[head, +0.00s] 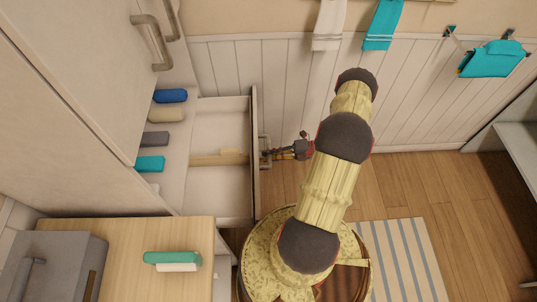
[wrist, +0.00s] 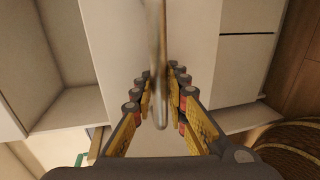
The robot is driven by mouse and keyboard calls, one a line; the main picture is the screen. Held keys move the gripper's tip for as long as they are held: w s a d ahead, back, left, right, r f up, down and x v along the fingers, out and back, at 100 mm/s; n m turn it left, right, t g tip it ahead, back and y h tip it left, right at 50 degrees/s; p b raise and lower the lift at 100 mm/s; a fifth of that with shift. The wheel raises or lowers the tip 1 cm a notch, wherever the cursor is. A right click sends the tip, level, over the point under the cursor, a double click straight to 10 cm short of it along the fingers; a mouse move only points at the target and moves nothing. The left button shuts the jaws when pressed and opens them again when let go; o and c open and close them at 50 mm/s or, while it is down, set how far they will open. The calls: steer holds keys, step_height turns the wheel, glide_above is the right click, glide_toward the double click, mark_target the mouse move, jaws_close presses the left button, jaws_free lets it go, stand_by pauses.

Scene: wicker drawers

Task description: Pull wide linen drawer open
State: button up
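The wide drawer (head: 220,118) is pulled well out of the white cabinet in the head view, and its inside with a wooden divider (head: 218,159) shows from above. Its front panel (head: 254,190) faces right. The metal drawer handle (head: 265,150) is on that panel. My gripper (head: 272,154) is at the handle, reaching in from the right. In the wrist view the handle bar (wrist: 158,45) runs between my gripper's (wrist: 160,85) two fingers, which close in around it from both sides. The handle partly hides the finger pads' contact.
Open wooden floor (head: 400,185) lies to the right, with a striped rug (head: 410,250).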

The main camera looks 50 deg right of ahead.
steer(key=o, duration=0.4)
steer(key=shift+d, duration=0.1)
steer(key=v, duration=1.2)
stand_by(0.4)
